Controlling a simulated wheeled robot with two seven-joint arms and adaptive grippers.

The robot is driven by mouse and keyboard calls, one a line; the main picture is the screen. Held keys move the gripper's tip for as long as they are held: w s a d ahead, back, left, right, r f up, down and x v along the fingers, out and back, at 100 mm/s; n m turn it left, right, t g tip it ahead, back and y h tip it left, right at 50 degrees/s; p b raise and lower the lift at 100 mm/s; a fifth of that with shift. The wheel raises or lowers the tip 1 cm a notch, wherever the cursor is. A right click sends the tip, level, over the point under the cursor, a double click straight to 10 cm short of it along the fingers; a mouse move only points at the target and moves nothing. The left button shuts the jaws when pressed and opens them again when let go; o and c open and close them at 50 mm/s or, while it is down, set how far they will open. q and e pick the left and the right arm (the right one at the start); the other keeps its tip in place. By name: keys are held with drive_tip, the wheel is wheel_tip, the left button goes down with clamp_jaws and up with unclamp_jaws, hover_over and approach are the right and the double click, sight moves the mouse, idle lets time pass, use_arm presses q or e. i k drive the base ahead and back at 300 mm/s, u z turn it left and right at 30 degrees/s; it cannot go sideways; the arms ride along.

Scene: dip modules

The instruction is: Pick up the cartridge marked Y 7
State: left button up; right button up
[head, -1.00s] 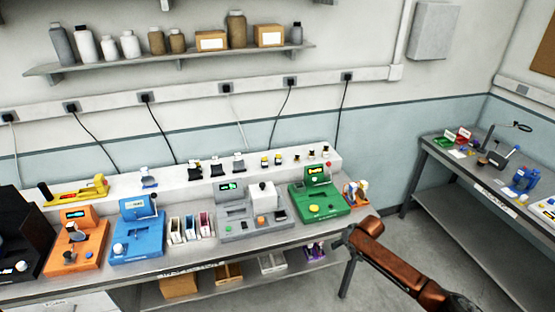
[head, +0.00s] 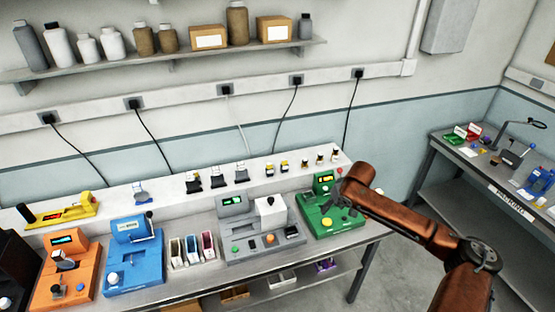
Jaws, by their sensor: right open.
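No marking Y 7 can be read in the head view, so I cannot tell which piece is that cartridge. Several small yellow-and-black pieces (head: 270,167) and dark pieces (head: 192,184) stand on the raised back ledge. My right gripper (head: 338,207) is open over the green device (head: 322,222) and hides part of it. My left gripper is out of view.
A grey device (head: 262,246), blue device (head: 133,262) and orange device (head: 66,277) crowd the bench (head: 346,244). A yellow tool (head: 60,212) lies on the ledge at the left. A packing table (head: 465,166) stands at the right, with open floor between.

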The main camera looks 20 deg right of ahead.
sight(283, 165)
drive_tip(key=i, duration=1.3)
